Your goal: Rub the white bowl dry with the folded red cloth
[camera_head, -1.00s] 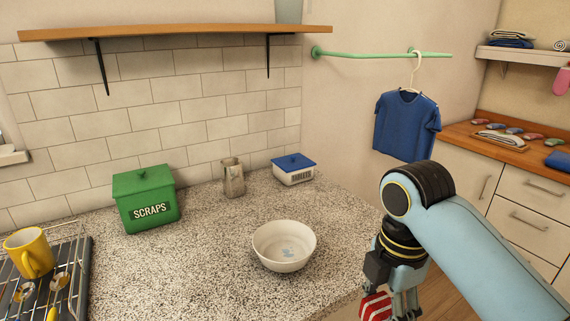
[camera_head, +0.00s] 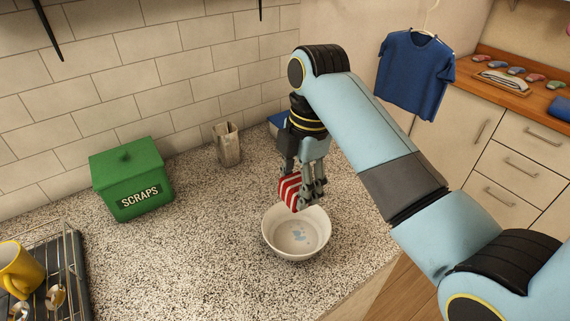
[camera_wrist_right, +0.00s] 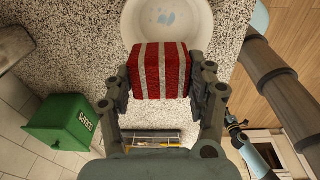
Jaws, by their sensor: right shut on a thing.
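The white bowl (camera_head: 296,247) stands upright on the speckled counter, with pale blue wet patches on its inside bottom. It also shows at the top of the right wrist view (camera_wrist_right: 140,30), partly cut off by the frame. My right gripper (camera_head: 305,192) is shut on the folded red cloth (camera_head: 289,190), which has white stripes. The cloth is above the bowl's far rim; whether it touches the rim I cannot tell. In the right wrist view the cloth (camera_wrist_right: 160,72) sits between the fingers. My left gripper is not in view.
A green scraps bin (camera_head: 130,183) and a metal jug (camera_head: 228,145) stand at the back of the counter (camera_head: 200,260). A blue-lidded box (camera_head: 276,122) is mostly hidden behind my right gripper. A yellow mug (camera_head: 18,268) is on a rack at left. Counter left of the bowl is clear.

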